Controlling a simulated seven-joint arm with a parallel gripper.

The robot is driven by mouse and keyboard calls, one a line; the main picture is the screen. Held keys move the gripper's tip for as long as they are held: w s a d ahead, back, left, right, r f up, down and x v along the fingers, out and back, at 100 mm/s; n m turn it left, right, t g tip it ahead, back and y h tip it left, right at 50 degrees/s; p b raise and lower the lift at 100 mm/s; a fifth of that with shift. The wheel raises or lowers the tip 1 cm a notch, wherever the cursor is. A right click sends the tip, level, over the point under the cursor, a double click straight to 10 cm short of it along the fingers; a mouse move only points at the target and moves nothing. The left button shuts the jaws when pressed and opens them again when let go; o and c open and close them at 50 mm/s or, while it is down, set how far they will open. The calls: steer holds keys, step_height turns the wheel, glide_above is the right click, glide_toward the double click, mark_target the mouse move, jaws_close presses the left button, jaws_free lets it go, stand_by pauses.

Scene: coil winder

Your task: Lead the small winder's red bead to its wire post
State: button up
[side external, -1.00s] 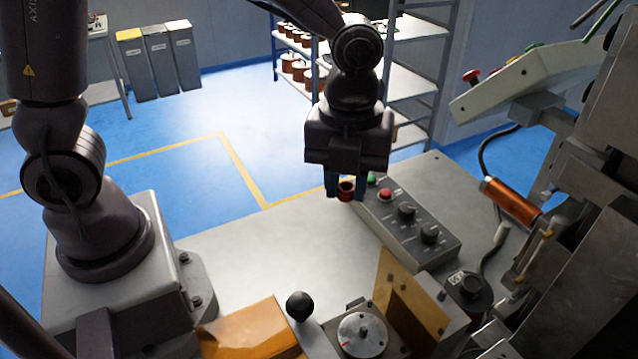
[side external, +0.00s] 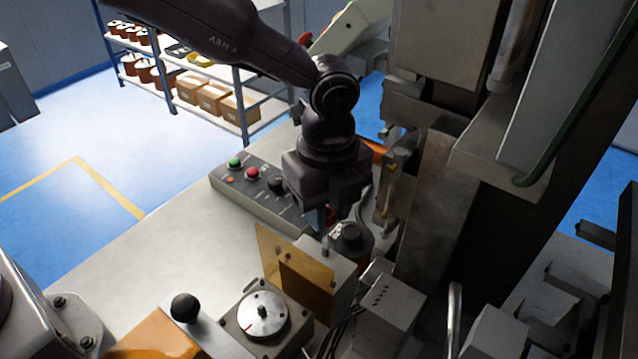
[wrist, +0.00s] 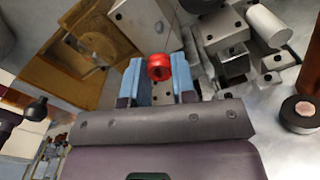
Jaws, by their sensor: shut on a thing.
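My gripper (side external: 327,215) points down above the far side of the small winder. Its blue fingertips are shut on the red bead (wrist: 159,67), which sits between them in the wrist view. The small winder shows a round pale dial (side external: 262,313) and an amber guard plate (side external: 295,268), nearer the camera than my gripper. The amber plate also shows at upper left in the wrist view (wrist: 66,72).
A control box (side external: 258,188) with buttons and knobs lies left of my gripper. A black-topped cylinder (side external: 347,236) stands close to its right. Grey machine columns (side external: 440,190) rise to the right. A black ball knob (side external: 185,307) stands in front. The bench at left is clear.

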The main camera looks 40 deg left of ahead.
mark_target(326, 247)
steer(key=shift+f, duration=2.55)
steer(key=shift+f, duration=0.2)
steer(key=shift+f, duration=0.85)
steer(key=o, duration=1)
steer(key=shift+r, duration=0.1)
step_height(326, 247, up, 13)
steer(key=shift+f, duration=0.1)
